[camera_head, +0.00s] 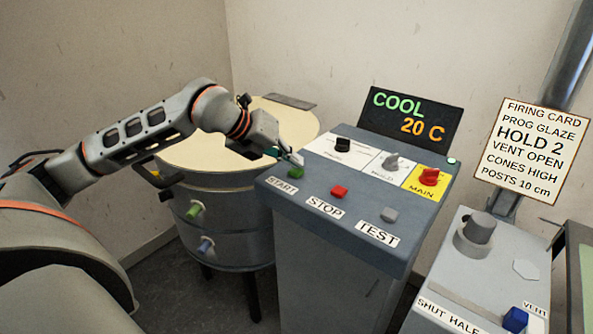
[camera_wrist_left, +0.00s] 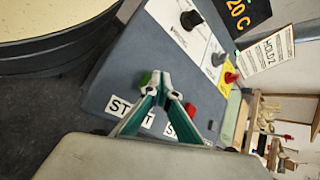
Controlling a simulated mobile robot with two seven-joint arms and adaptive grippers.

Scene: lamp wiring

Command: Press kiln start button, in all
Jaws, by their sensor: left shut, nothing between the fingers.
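The kiln control box (camera_head: 330,225) has a sloped blue-grey top with START, STOP and TEST labels. The START label (camera_head: 281,185) is at its left end. My left gripper (camera_head: 296,160) is shut and empty, its tips just over the START area. In the left wrist view the shut fingertips (camera_wrist_left: 160,84) partly cover the green start button (camera_wrist_left: 146,78); I cannot tell whether they touch it. The red stop button (camera_head: 339,191) and grey test button (camera_head: 389,214) are to the right. The display (camera_head: 410,117) reads COOL 20 C. My right gripper is not in view.
The round kiln (camera_head: 225,165) stands left of the box. Black, grey and red knobs, the red one marked MAIN (camera_head: 429,177), sit behind the buttons. A vent box (camera_head: 490,265) and a firing card (camera_head: 532,152) are at the right.

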